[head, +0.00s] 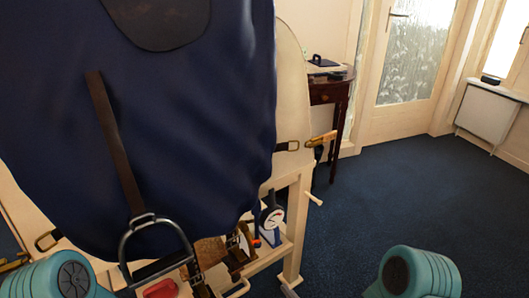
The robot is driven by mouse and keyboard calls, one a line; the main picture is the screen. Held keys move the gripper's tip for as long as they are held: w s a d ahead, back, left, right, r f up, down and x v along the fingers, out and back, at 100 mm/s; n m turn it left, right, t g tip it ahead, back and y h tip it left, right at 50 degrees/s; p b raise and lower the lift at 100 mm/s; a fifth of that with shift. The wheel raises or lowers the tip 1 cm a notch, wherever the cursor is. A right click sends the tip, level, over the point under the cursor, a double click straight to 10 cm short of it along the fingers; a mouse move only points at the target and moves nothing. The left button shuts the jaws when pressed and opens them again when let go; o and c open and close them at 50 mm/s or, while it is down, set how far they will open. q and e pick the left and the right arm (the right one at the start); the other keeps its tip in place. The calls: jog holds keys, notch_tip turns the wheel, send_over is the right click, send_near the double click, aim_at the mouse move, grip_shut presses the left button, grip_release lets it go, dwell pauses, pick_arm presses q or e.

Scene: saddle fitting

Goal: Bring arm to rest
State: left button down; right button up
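No gripper shows in the head view. Only a teal joint of each of my arms shows at the bottom edge, one at the left and one at the right. A large dark blue saddle cloth (200,130) hangs over a pale wooden stand (297,215). A brown leather piece (158,20) lies over its top. A brown stirrup leather (115,140) hangs down the cloth to a dark metal stirrup (152,222). Whether either gripper holds anything is outside the picture.
The stand's lower shelf holds a round dial gauge (271,216), a red item (160,289) and straps. A brass-coloured tool (322,138) sticks out at the stand's right side. Behind are a dark side table (331,92), a glazed door and a radiator (487,112). Blue carpet (410,195) is clear at right.

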jog(key=s+d+f+m+g+h, duration=0.2)
jog(key=d+f+m+g+h, duration=0.25)
jog(key=d+f, duration=0.45)
jog(key=s+f+m+g+h, duration=0.1)
jog(key=s+f+m+g, duration=0.1)
jog(key=s+f+g, duration=0.4)
jog(key=s+f+m+g+h, duration=0.1)
jog(key=s+f+m+g, duration=0.2)
jog(key=s, duration=0.6)
notch_tip(320, 180, up, 31)
jog(key=g+p, duration=0.1)
jog(key=p, duration=2.9)
jog(key=shift+a+r+n, duration=0.15)
jog(key=shift+a+n, duration=0.15)
jog(key=shift+n, duration=0.05)
jog(key=shift+y, duration=0.25)
